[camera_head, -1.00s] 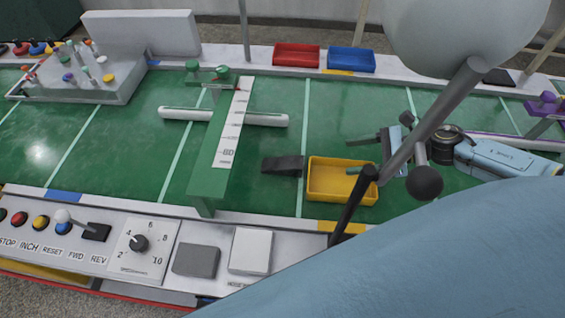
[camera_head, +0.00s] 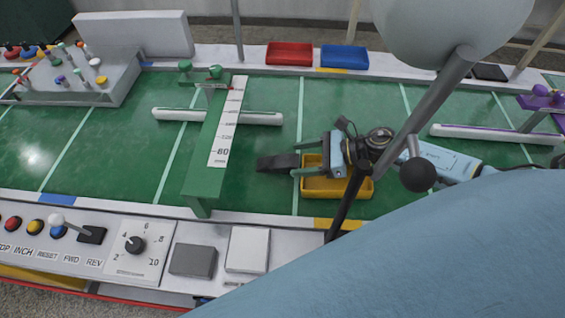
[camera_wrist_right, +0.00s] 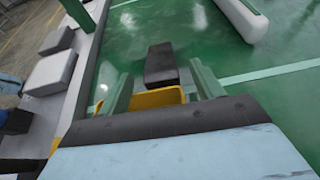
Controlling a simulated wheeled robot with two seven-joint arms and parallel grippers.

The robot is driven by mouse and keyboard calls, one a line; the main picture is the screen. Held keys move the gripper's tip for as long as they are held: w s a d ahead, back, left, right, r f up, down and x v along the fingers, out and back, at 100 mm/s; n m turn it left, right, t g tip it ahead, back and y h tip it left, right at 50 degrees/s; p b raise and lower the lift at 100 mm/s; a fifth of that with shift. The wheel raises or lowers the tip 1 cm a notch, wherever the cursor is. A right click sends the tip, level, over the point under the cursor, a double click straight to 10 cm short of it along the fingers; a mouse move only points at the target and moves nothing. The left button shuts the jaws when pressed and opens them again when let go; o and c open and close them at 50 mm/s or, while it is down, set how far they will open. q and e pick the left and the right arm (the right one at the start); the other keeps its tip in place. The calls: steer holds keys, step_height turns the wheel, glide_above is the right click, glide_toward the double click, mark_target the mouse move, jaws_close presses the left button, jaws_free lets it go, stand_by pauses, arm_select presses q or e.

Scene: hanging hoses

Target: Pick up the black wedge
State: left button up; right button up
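The black wedge (camera_head: 276,163) lies on the green surface, just left of the yellow tray (camera_head: 337,189) in the head view. My right gripper (camera_head: 296,159) is over the tray, its fingers pointing left toward the wedge. The fingers are apart, with the tips close to the wedge's right end. In the right wrist view the wedge (camera_wrist_right: 161,64) lies ahead, in line with the gap between the two green fingers (camera_wrist_right: 163,84). Nothing is held between the fingers. I cannot tell the height of the fingertips above the surface. My left gripper is not in view.
A green ruler bar (camera_head: 208,160) stands left of the wedge, over a white rail (camera_head: 262,118). The control panel (camera_head: 120,245) with buttons and a knob runs along the front. Red (camera_head: 289,53) and blue (camera_head: 344,57) trays sit at the back.

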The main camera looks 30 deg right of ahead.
steer(key=shift+a+f, duration=0.2)
steer(key=shift+f, duration=0.2)
steer(key=c, duration=1.3)
steer(key=shift+c, duration=0.5)
steer(key=shift+d+r, duration=0.1)
